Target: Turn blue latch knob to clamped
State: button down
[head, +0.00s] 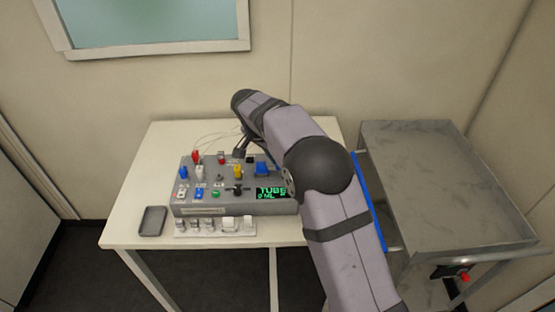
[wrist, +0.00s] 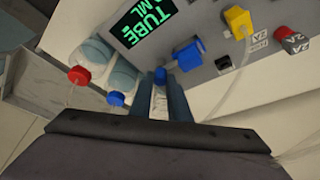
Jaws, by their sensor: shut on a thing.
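The device (head: 190,207) with its green-lettered display (head: 272,191) stands on the white table, and its display also shows in the wrist view (wrist: 143,22).
In the wrist view, bottles with a red cap (wrist: 78,75) and a blue cap (wrist: 116,98) lie left of my fingers. A yellow fitting (wrist: 238,21) with a pale tube is to the right. A grey tray (head: 152,221) lies at the table's left; a grey cart (head: 440,180) stands right.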

jog(key=c, duration=1.9)
grip_release()
jog(key=shift+c, duration=0.2)
jog(key=b+v, duration=0.1)
jog(key=v, duration=0.6)
jog(key=shift+r+b, duration=0.2)
jog(key=shift+b, duration=0.1)
